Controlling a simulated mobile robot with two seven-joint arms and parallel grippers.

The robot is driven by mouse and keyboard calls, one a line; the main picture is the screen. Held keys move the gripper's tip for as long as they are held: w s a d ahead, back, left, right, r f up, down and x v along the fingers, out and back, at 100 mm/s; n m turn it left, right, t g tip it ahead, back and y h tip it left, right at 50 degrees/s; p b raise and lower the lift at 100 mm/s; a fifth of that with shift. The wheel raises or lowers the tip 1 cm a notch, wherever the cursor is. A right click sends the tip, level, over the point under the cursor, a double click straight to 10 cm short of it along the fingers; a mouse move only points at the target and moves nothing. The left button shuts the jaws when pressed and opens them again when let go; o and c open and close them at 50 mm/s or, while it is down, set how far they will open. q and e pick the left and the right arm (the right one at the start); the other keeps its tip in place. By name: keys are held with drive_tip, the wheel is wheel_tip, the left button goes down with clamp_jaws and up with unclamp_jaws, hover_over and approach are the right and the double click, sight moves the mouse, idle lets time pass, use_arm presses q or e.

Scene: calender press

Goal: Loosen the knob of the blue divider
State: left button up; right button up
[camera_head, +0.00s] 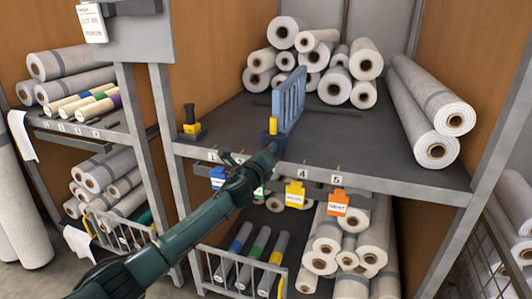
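The blue divider (291,100) is a slatted upright panel on the dark upper shelf, left of the middle. A yellow knob (273,125) stands at its near end, close to the shelf's front edge. My dark green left arm comes in from the lower left, and my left gripper (273,147) is right at the knob, just below it in the picture. Its fingers are small and dark, and I cannot tell whether they touch the knob or how far apart they are. My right gripper is not in view.
White rolls (338,82) are stacked at the shelf's back, and long rolls (430,105) lie at its right. Coloured tags (337,203) hang from the front edge.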

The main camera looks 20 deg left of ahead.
use_arm(q)
drive_tip(key=shift+n+p, duration=0.9)
drive_tip(key=shift+n, duration=8.9)
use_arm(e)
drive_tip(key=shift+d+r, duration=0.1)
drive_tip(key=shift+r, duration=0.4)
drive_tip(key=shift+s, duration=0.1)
use_arm(q)
drive_tip(key=o, duration=1)
drive_tip(key=shift+c, duration=0.2)
drive_tip(key=s, duration=1.3)
drive_tip(key=shift+a+p, duration=0.25)
drive_tip(key=shift+p, duration=0.1)
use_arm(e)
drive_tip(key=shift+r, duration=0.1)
use_arm(q)
drive_tip(key=shift+s, duration=0.1)
